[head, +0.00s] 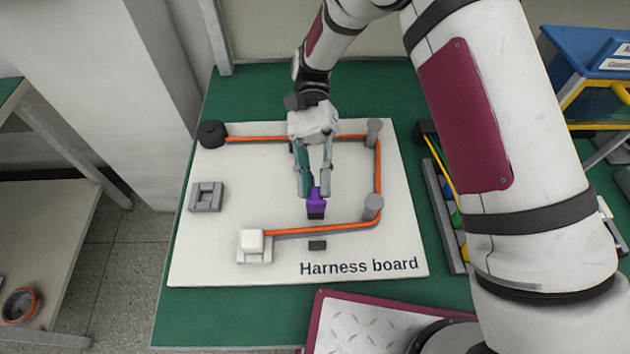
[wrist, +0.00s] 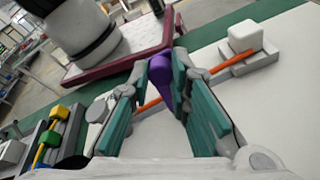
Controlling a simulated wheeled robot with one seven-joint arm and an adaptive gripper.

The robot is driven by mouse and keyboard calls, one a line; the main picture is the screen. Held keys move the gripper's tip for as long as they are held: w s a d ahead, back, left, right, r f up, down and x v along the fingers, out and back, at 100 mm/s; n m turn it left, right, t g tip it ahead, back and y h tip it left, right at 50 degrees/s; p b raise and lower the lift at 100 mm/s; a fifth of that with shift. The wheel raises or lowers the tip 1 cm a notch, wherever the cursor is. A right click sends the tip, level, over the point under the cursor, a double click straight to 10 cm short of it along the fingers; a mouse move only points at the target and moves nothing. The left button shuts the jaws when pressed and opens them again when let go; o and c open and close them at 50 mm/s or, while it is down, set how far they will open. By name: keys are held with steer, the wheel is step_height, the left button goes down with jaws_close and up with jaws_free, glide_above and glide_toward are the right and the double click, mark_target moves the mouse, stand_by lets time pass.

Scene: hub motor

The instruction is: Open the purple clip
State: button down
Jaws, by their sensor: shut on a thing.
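The purple clip (head: 317,203) is at the middle of the white harness board (head: 220,262), with a dark lower part. It also shows between the fingers in the wrist view (wrist: 162,72). My gripper (head: 314,190) comes down from the back of the board and is shut on the clip's upper end. The orange cable (head: 335,226) runs around grey posts and passes in front of the clip in the head view. I cannot tell from the frames whether the clip touches the cable.
A white block in a holder (head: 252,244) ends the cable at the front left. A grey post (head: 372,207) stands right of the clip. An empty grey holder (head: 206,196) and a black round knob (head: 212,134) are at left. A parts rack (head: 445,205) stands at right.

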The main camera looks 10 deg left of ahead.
steer(key=shift+f, duration=0.1)
stand_by(0.4)
steer(key=c, duration=1.5)
jaws_free()
steer(key=shift+o, duration=0.2)
step_height(320, 180, up, 10)
steer(key=shift+c, duration=0.6)
